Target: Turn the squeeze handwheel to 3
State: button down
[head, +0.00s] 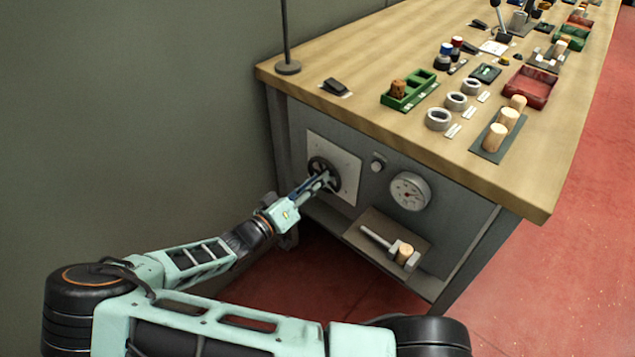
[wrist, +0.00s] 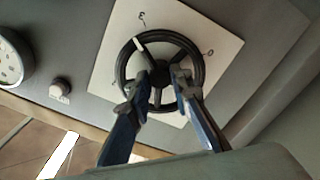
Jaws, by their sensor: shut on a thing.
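The squeeze handwheel (head: 324,174) is a black spoked wheel on a pale square plate (head: 347,160) on the bench's front panel. In the wrist view, the handwheel (wrist: 122,72) fills the middle, with a white mark at its upper-left rim. The mark points close to a label (wrist: 142,16) that looks like a 3; another label (wrist: 210,52), which looks like a 0, is at the upper right. My gripper (head: 322,178) reaches the wheel from the front. In the wrist view, its fingers (wrist: 158,90) are on either side of the hub, shut on the wheel. Fingertip contact is partly hidden.
A round dial gauge (head: 410,191) and a small knob (head: 378,164) are on the panel right of the wheel. The wooden benchtop (head: 330,65) overhangs above, with trays and corks.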

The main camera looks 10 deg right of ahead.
jog(key=shift+m, duration=1.1)
jog(key=c, duration=2)
grip_release()
jog(key=v, duration=1.2)
